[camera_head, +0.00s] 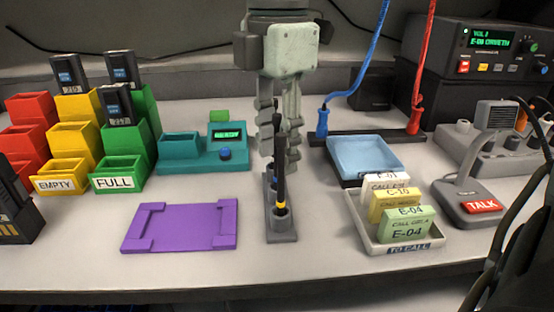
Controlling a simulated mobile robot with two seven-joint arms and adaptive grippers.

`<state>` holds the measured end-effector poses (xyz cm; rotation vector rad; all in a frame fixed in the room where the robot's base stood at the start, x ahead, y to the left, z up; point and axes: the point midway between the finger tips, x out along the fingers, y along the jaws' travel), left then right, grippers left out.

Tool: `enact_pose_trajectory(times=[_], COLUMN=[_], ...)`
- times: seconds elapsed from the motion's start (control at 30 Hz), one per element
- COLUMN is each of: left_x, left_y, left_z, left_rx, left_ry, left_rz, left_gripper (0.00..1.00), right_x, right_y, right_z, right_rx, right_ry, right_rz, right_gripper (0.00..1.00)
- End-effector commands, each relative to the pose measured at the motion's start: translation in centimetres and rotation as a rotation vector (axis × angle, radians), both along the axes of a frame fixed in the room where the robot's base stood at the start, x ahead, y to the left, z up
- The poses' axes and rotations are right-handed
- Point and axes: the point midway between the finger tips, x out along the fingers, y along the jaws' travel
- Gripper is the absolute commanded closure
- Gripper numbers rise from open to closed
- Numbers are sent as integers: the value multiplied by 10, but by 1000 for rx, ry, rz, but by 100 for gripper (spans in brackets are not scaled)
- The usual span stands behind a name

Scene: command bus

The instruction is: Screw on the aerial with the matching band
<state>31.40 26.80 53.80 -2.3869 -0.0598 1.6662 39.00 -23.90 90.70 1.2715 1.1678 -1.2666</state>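My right gripper (279,160) points down at the centre, its two fingers apart. A black aerial (281,165) with a yellow band stands upright in a grey stand (283,237), in front of the fingers. Parts of the stand behind it are hidden by the aerial and fingers. I see no grip on an aerial, though dark parts overlap between the fingers. Black radios with blue screens stand in bins at the left: one in a yellow bin (67,72), one in a green bin (122,68), one lower in front (116,104). My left gripper is not in view.
A purple tray (180,206) lies empty front left, with a teal device (175,161) behind. A blue tray (364,145) and a card holder (362,217) are right. A TALK microphone (470,208) stands farther right. A black object (14,210) is at the left edge.

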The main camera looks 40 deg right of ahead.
Motion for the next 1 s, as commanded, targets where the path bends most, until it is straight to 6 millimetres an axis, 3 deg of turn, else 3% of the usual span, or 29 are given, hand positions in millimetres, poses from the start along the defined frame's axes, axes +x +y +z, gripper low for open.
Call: enact_pose_trajectory(times=[0.13, 0.4, 0.77, 1.0], left_x=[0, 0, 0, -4], left_y=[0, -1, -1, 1], left_z=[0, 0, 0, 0], left_rx=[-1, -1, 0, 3], left_ry=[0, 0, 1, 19], left_rz=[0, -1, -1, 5], left_gripper=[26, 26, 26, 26], right_x=[0, 0, 0, 1], right_y=[0, 0, 0, 0], right_z=[0, 0, 1, 21], right_rx=[0, 0, 0, -1], right_ry=[0, 0, 0, -3], right_rz=[0, 0, 0, -2], right_gripper=[68, 100, 100, 100])
